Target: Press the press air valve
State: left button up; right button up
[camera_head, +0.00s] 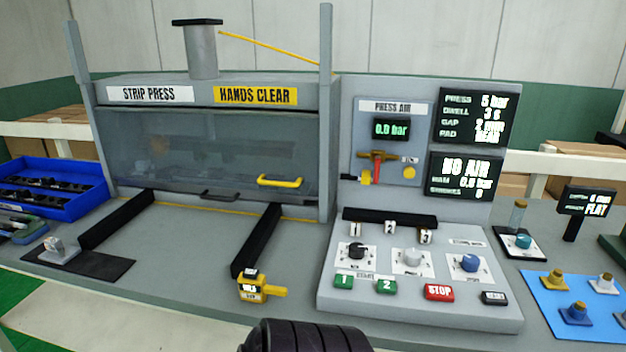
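The press air valve (377,166) is on the panel labelled PRESS AIR (391,107), right of the press window. The screen to the right (465,175) reads NO AIR. Neither gripper's fingers show in the head view, and nothing is seen touching the valve.
Below the valve stands a sloped control box (420,312) with knobs, green buttons and a red STOP button (438,292). The strip press (200,150) has its clear guard down. A yellow tool (262,288) lies in front. A blue bin (50,190) is far left, a blue mat (560,325) right.

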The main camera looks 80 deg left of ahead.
aim_at(378, 162)
jog(key=u, duration=2.25)
